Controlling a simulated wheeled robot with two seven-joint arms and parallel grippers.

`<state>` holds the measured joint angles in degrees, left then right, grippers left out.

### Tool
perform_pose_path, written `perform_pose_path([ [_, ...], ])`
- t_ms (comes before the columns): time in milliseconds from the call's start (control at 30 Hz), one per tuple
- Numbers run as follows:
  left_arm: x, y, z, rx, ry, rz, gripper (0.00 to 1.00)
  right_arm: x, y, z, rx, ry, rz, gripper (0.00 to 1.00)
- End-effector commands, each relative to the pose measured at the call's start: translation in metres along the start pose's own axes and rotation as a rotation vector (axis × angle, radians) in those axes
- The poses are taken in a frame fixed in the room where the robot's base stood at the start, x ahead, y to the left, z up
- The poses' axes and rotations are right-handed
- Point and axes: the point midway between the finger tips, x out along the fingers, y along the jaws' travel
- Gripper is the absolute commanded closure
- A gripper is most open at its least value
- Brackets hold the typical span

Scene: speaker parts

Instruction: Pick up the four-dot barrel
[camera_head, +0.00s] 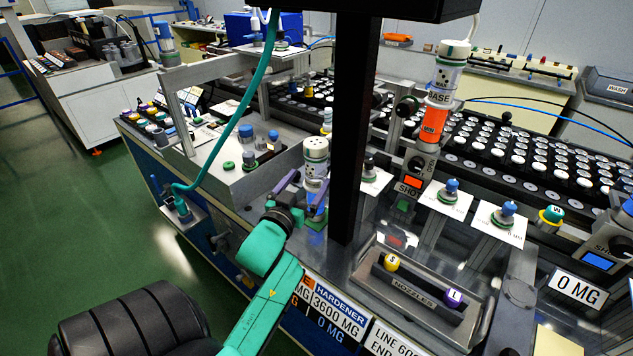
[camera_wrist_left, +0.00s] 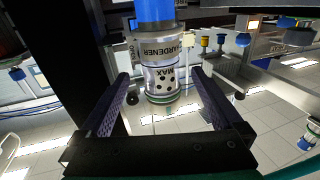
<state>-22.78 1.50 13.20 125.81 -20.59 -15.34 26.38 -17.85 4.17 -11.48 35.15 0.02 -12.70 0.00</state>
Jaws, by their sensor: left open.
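The four-dot barrel, white with black dots near its cap (camera_head: 316,152), stands upright in a holder at the counter's near edge. In the left wrist view the barrel (camera_wrist_left: 162,80) shows inverted, with HARDENER and MAX lettering, dots and a blue end. My left gripper (camera_head: 301,194) is at the barrel's lower part. Its purple fingers are open, one on each side of the barrel, with gaps visible in the wrist view. The barrel's lower part is partly hidden by the fingers. My right gripper is out of view.
A second dotted barrel, labelled BASE (camera_head: 446,80), stands at the right above an orange section. A black post (camera_head: 352,130) rises just right of the four-dot barrel. A nozzle tray (camera_head: 415,292) lies in front. A teal hose (camera_head: 250,95) hangs at left.

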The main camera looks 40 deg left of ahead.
Motion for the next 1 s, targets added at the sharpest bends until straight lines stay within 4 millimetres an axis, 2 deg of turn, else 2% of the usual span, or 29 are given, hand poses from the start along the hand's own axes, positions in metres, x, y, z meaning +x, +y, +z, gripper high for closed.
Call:
perform_pose_path([
  [33, 0.012, 0.000, -0.004, 0.001, 0.002, 0.000, 0.00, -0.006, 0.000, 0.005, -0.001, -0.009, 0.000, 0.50],
  [133, 0.025, 0.000, -0.002, 0.000, 0.001, 0.000, 0.00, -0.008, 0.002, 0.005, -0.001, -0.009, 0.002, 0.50],
  [300, 0.051, 0.000, 0.000, 0.000, 0.000, -0.001, 0.00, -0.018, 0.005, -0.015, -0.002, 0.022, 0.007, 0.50],
  [400, 0.069, 0.000, 0.002, 0.000, 0.001, -0.001, 0.00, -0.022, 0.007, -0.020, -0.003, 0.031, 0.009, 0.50],
  [500, 0.078, 0.000, 0.004, 0.000, -0.001, -0.001, 0.00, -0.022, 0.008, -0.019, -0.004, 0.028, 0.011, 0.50],
  [667, 0.079, 0.000, 0.005, 0.000, -0.001, 0.000, 0.00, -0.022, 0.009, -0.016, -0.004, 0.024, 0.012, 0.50],
  [700, 0.079, 0.000, 0.005, 0.000, -0.001, 0.000, 0.04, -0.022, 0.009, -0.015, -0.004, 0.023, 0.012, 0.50],
  [767, 0.078, 0.000, 0.005, 0.000, -0.001, 0.000, 0.27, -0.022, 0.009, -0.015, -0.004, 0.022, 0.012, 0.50],
  [800, 0.078, 0.000, 0.005, 0.000, -0.001, 0.000, 0.42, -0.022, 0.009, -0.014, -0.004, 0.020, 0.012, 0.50],
  [933, 0.078, 0.000, 0.005, 0.000, -0.001, 0.000, 0.92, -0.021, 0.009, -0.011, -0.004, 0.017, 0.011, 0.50],
  [967, 0.078, 0.000, 0.005, 0.000, -0.001, 0.000, 1.00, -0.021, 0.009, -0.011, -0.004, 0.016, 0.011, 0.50],
  [1000, 0.078, 0.000, 0.005, 0.000, -0.001, 0.000, 1.00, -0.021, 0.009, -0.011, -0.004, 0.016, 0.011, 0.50],
])
